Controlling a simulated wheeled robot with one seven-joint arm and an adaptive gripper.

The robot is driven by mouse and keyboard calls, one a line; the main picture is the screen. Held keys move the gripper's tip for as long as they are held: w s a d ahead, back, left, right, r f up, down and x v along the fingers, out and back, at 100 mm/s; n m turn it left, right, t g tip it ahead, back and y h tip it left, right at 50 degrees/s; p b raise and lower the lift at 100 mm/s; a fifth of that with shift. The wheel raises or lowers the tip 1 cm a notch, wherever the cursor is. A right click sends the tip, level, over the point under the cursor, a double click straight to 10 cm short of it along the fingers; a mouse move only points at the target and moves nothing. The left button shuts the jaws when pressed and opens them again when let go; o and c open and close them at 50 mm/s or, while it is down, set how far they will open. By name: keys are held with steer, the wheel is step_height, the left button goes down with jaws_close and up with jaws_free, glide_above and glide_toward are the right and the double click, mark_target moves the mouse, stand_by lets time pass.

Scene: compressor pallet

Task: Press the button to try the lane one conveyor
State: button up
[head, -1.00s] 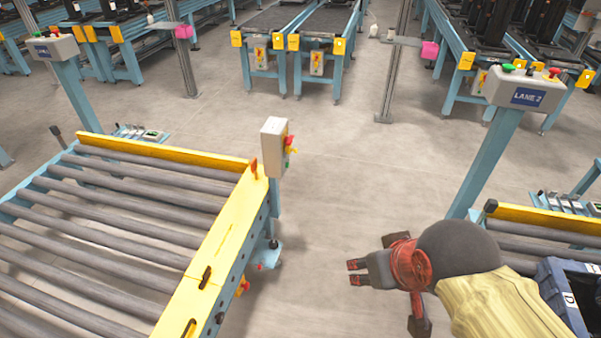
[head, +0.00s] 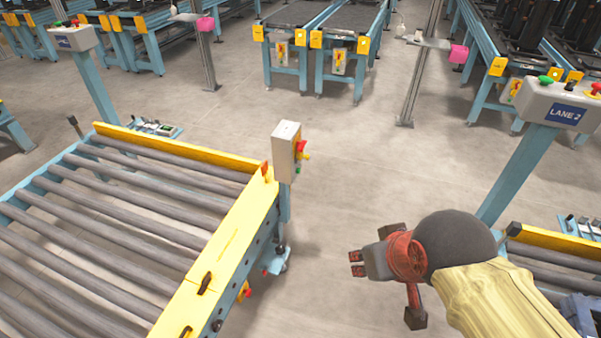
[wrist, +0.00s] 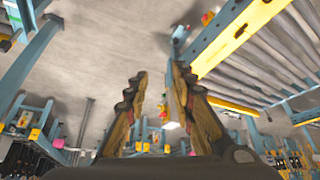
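A farther pedestal box (head: 73,38) at upper left has red and green buttons and a blue sign too small to read. My gripper (head: 357,264) is right of the conveyor, above the floor, apart from both boxes. In the wrist view its fingers (wrist: 159,72) stand apart with nothing between them. The control box (wrist: 170,124) appears beyond them, small and partly hidden by a finger.
The Lane 2 pedestal (head: 557,106) stands at right beside another roller conveyor (head: 560,240). Grey posts (head: 418,70) and more conveyors (head: 338,22) are at the back. The floor (head: 345,160) between the two near conveyors is clear.

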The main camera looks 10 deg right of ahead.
jaws_close()
stand_by(1.4)
